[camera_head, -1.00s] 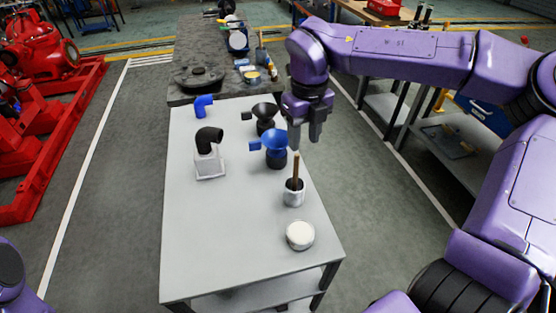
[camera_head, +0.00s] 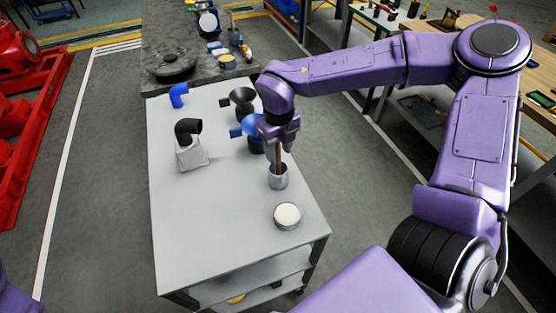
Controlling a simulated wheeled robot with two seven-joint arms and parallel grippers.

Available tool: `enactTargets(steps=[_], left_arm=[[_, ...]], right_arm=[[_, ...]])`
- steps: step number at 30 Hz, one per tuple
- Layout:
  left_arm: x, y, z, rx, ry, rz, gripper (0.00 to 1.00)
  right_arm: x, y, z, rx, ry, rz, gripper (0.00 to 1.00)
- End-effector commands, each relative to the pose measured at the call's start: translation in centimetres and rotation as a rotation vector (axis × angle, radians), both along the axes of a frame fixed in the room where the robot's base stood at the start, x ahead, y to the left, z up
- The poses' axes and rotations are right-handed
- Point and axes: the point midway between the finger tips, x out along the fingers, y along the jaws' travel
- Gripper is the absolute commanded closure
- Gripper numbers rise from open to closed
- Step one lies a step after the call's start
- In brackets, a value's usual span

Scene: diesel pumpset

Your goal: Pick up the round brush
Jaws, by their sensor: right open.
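The round brush (camera_head: 279,166) stands upright in a small metal cup (camera_head: 279,180) on the grey table. Only part of its brown wooden handle shows; its lower end is hidden in the cup. My right gripper (camera_head: 278,150) is open above the cup, pointing down, with its fingers at the upper handle. I cannot tell whether the fingers touch the handle. Only a bit of my left arm shows at the lower left corner, and its gripper is out of view.
A round white-topped tin (camera_head: 287,216) stands in front of the cup. A black elbow pipe (camera_head: 188,130) on a pale block and a blue elbow (camera_head: 178,94) are at left. The table's front left (camera_head: 200,230) is clear.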

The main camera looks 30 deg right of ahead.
Motion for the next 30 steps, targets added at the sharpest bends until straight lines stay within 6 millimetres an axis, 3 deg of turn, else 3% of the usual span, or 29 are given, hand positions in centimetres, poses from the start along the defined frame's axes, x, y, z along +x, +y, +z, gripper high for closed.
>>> enactTargets(steps=[2, 6, 17, 27, 30], left_arm=[[0.0, 0.0, 0.0, 0.000, 0.000, 0.000, 0.04], [0.0, 0.0, 0.0, 0.000, 0.000, 0.000, 0.04], [0.0, 0.0, -0.2, 0.000, 0.000, 0.000, 0.04], [0.0, 0.0, -1.8, 0.000, 0.000, 0.000, 0.04], [0.0, 0.0, -2.0, 0.000, 0.000, 0.000, 0.04]], right_arm=[[0.0, 0.0, 0.0, 0.000, 0.000, 0.000, 0.58], [0.0, 0.0, 0.0, 0.000, 0.000, 0.000, 1.00], [0.0, 0.0, 0.5, -0.001, -0.001, -0.001, 1.00], [0.1, 0.0, 8.0, -0.001, -0.004, -0.001, 1.00], [0.0, -0.1, 9.4, -0.001, -0.001, -0.001, 1.00]])
